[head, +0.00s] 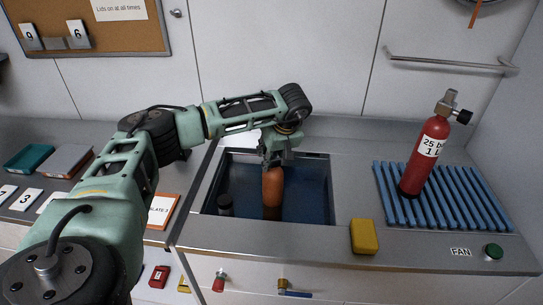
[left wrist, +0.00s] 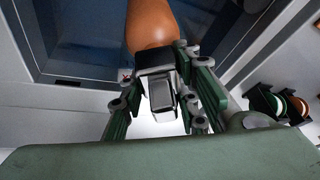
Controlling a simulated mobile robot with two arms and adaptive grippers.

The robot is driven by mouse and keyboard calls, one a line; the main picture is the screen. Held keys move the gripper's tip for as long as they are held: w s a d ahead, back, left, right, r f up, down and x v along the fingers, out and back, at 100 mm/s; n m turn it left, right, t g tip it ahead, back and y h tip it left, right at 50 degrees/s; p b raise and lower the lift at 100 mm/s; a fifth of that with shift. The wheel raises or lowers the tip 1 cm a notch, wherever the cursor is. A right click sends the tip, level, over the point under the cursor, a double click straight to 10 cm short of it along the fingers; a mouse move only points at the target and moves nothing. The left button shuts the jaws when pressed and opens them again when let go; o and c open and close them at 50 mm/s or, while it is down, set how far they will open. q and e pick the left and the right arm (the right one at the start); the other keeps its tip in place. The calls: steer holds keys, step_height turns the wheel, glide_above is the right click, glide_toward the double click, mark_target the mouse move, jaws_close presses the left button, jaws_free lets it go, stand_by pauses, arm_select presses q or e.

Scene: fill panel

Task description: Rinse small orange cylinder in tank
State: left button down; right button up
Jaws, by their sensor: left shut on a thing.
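The small orange cylinder (head: 272,187) hangs upright from my left gripper (head: 276,158) in the head view, within the opening of the tank. My left gripper is shut on its top end. In the left wrist view the orange cylinder (left wrist: 163,25) extends away from the fingers (left wrist: 165,70). The tank (head: 310,205) is a dark blue basin sunk in the steel counter. I cannot tell whether the lower end touches the water or the floor. My right gripper is not in view.
A yellow block (head: 364,237) sits on the front rim. A red gas bottle (head: 425,155) stands on a blue slatted rack (head: 470,205) at the right. A green button (head: 493,251) is at the front right.

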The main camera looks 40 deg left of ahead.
arm_select(q)
steer(key=shift+w+d+r, duration=0.25)
steer(key=shift+w+d, duration=0.5)
steer(key=shift+d, duration=0.3)
steer(key=shift+s+a, duration=0.35)
steer(key=shift+a, duration=0.2)
steer(key=shift+s+a, duration=0.3)
steer(key=shift+a, duration=0.2)
stand_by(0.6)
steer(key=shift+w+d, duration=0.35)
steer(key=shift+d, duration=0.2)
steer(key=shift+w+d, duration=0.3)
steer(key=shift+d, duration=0.2)
stand_by(0.4)
steer(key=shift+s+a+p, duration=0.25)
steer(key=shift+s+a, duration=0.1)
steer(key=shift+a, duration=0.2)
steer(key=shift+s+a+p, duration=0.25)
steer(key=shift+s+a, duration=0.05)
steer(key=shift+a, duration=0.2)
stand_by(0.5)
stand_by(0.8)
